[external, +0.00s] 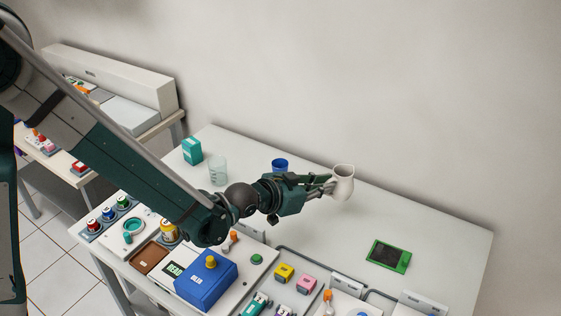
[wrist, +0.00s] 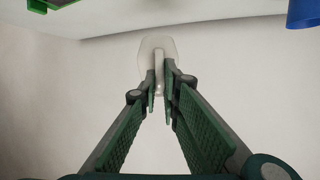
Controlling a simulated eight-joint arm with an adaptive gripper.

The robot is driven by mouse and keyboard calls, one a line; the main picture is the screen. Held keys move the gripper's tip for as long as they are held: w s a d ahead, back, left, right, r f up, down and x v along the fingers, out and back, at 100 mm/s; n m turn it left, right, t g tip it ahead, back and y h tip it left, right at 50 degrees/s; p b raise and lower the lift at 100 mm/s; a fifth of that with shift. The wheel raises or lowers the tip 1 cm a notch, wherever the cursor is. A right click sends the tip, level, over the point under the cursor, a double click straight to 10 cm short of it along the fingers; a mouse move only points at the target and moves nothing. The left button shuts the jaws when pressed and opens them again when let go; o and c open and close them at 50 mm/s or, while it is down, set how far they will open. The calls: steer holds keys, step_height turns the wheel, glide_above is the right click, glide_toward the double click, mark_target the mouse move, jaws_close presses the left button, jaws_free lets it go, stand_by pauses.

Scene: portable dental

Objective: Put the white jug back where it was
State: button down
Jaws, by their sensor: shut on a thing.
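The white jug (external: 344,181) is upright toward the back of the white table in the external view, right of the blue cup. My gripper (external: 326,186) reaches it from the left and is shut on its handle side. In the wrist view the jug (wrist: 158,48) shows at the top centre, with my gripper's fingers (wrist: 161,84) closed on its handle. I cannot tell whether the jug's base touches the table or is a little above it.
A blue cup (external: 280,165), a clear beaker (external: 218,171) and a teal box (external: 192,151) stand left of the jug. A green-framed tablet (external: 388,256) lies to the right. A blue box (external: 206,281) and small items crowd the front. The table's right side (external: 440,235) is clear.

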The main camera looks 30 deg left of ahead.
step_height(320, 180, down, 6)
steer(key=b, duration=0.1)
steer(key=shift+f+b, duration=0.15)
steer(key=shift+b, duration=0.25)
stand_by(0.5)
steer(key=shift+f+b, duration=0.5)
steer(key=shift+f, duration=1.4)
steer(key=shift+f, duration=0.1)
steer(key=c, duration=2.6)
jaws_free()
steer(key=shift+o, duration=0.2)
steer(key=p+v, duration=0.2)
steer(key=v, duration=1)
